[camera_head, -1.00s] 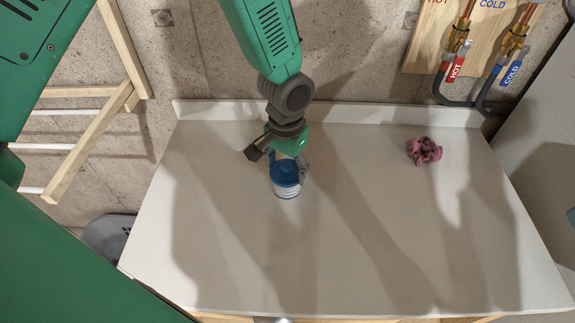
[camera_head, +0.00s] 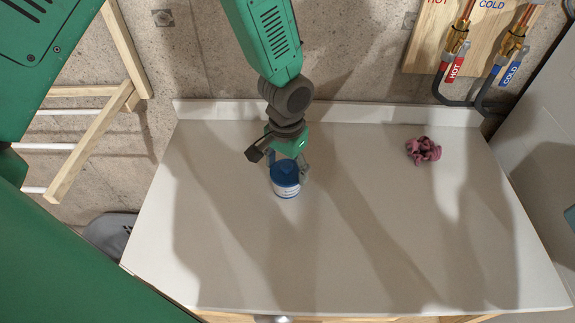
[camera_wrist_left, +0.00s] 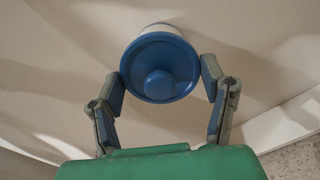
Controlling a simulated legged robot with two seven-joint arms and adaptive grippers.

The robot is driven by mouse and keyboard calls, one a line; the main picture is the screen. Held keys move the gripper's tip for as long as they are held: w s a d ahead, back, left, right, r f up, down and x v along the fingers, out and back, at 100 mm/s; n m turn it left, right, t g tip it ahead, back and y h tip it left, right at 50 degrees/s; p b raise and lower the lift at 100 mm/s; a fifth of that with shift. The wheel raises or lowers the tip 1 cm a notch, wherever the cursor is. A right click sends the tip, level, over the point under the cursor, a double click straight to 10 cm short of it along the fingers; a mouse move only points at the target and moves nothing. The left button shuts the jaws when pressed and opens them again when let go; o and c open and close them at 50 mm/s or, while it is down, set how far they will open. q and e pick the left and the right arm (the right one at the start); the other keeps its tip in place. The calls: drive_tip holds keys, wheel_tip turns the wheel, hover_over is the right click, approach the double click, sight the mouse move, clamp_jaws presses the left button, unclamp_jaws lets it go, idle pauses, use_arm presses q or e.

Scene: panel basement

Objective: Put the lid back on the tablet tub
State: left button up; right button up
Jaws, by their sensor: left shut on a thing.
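The tablet tub (camera_head: 287,191) is white with a blue band and stands on the pale worktop. The blue lid (camera_head: 285,172), with a round knob, sits over the tub's top; whether it is fully seated I cannot tell. In the left wrist view the lid (camera_wrist_left: 160,68) covers the tub's mouth, and the white tub wall (camera_wrist_left: 160,29) shows behind its far edge. My left gripper (camera_head: 287,168) reaches down from the back, its fingers on either side of the lid. In the left wrist view the left gripper (camera_wrist_left: 162,80) is shut on the lid's rim. My right gripper is not in view.
A low upstand (camera_head: 370,114) runs along the back. Hot and cold pipes (camera_head: 480,60) are on the wall beyond. The worktop's front and right are clear.

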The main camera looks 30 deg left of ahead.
use_arm(q)
drive_tip(key=o, duration=1.1)
drive_tip(key=shift+o, duration=0.2)
drive_tip(key=shift+r+p, duration=2.3)
drive_tip(key=shift+r, duration=0.2)
drive_tip(key=shift+r+p, duration=0.6)
drive_tip(key=shift+r, duration=0.4)
clamp_jaws()
